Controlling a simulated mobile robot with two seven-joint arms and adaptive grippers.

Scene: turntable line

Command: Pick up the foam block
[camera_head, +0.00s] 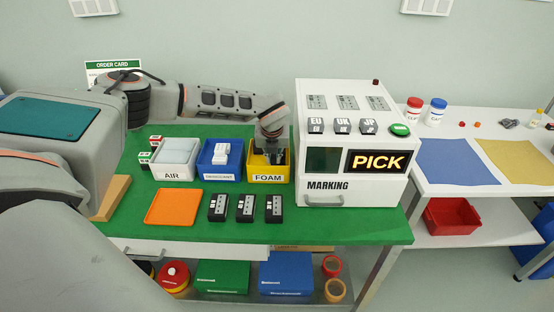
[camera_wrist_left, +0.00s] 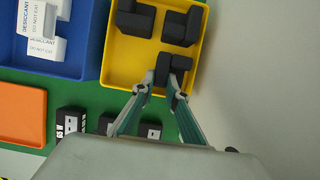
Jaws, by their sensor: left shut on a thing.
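The yellow bin (camera_head: 268,178) labelled FOAM stands on the green table, against the left side of the marking machine. It also shows in the left wrist view (camera_wrist_left: 118,72). My left gripper (camera_head: 270,152) points down into this bin. In the left wrist view my left gripper (camera_wrist_left: 160,92) is shut on a dark grey foam block (camera_wrist_left: 171,66) near the bin's front side. Two more dark foam blocks, one at left (camera_wrist_left: 136,19) and one at right (camera_wrist_left: 181,27), lie farther back in the bin. My right gripper is not in view.
The white marking machine (camera_head: 350,190) rises close beside the bin on the right. The blue desiccant bin (camera_head: 218,172) and white AIR bin (camera_head: 173,173) stand to the left. Several black devices (camera_head: 245,208) and an orange tray (camera_head: 173,206) lie in front.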

